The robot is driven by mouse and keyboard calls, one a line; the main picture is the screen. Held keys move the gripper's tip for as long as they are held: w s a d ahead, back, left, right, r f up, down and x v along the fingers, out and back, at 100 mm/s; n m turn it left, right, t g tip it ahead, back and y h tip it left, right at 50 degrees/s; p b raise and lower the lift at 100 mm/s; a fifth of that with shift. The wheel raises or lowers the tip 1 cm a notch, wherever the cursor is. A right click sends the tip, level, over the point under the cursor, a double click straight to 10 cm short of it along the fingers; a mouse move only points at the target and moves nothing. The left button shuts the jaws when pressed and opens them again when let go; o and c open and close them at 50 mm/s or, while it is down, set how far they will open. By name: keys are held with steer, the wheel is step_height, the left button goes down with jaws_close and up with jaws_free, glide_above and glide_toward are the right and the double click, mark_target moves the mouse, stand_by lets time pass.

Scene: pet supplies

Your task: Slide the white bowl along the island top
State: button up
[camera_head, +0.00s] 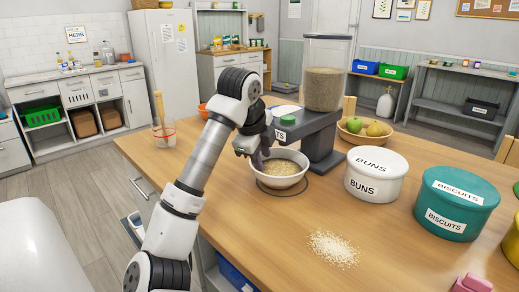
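The white bowl (287,180) stands upright on the wooden island top (235,227), at the foot of the grey dispenser. It holds tan grain. A thin dark ring shows on the top around its base. My gripper (259,163) is at the bowl's left rear rim, pointing down. Its fingertips are small and dark here, and I cannot tell whether they are open or shut, or whether they touch the rim.
The dispenser with its clear grain hopper (325,88) stands right behind the bowl. A white BUNS tin (374,190) and a teal BISCUITS tin (455,222) stand to the right. Spilled grain (333,249) lies in front. The front-left top is clear.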

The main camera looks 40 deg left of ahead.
mark_target(272, 188)
steer(key=p+x, duration=0.1)
steer(key=x, duration=1)
steer(key=shift+w+f+p, duration=0.2)
steer(key=shift+f+p, duration=0.1)
steer(key=shift+f, duration=0.05)
steer(key=shift+c, duration=0.3)
jaws_close()
stand_by(0.6)
